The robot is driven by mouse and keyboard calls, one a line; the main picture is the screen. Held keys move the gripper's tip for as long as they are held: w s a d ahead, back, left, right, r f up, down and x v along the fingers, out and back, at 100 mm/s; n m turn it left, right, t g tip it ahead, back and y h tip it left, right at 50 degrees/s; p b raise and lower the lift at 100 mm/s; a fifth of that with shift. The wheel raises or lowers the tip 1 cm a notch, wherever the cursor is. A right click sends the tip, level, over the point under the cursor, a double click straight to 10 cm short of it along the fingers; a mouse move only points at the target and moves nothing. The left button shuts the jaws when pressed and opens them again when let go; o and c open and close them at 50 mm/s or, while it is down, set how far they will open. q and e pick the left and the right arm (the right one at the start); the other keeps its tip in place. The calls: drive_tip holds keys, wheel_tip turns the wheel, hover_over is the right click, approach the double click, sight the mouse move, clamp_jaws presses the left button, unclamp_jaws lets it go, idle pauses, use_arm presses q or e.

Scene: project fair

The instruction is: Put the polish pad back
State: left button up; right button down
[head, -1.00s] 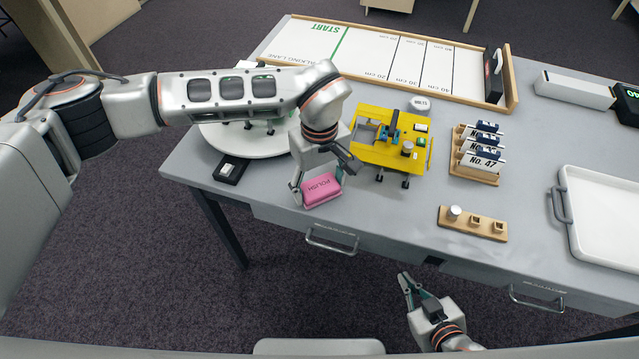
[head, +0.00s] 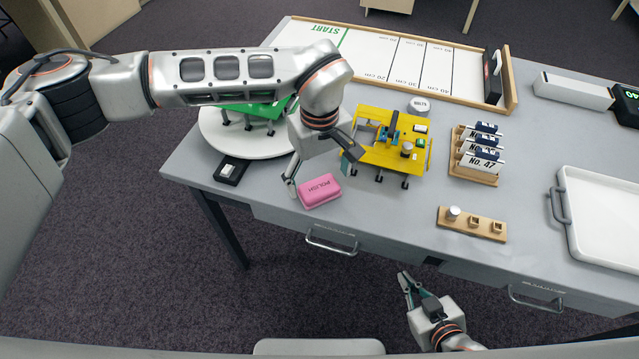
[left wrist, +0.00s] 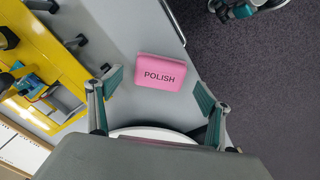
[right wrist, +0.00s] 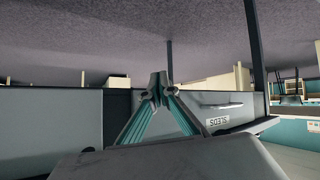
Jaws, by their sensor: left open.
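The pink polish pad (head: 321,191), marked POLISH, lies on the grey table near its front edge. It also shows in the left wrist view (left wrist: 160,72), beyond and between the spread fingers. My left gripper (head: 320,173) is open and empty, just above and behind the pad, apart from it. My right gripper (head: 412,287) is low in front of the table, away from the pad. In the right wrist view its fingertips (right wrist: 159,88) meet with nothing visible between them.
A yellow robot model (head: 375,154) stands right of the pad. A white round turntable (head: 222,143) with a green model (head: 255,108) is behind left. A small black tray (head: 229,172) lies left of the pad. A wooden holder (head: 488,230) and white tray (head: 610,225) are to the right.

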sight(320, 187)
use_arm(q)
wheel_tip(320, 187, up, 9)
drive_tip(key=shift+f, duration=0.15)
idle(0.4)
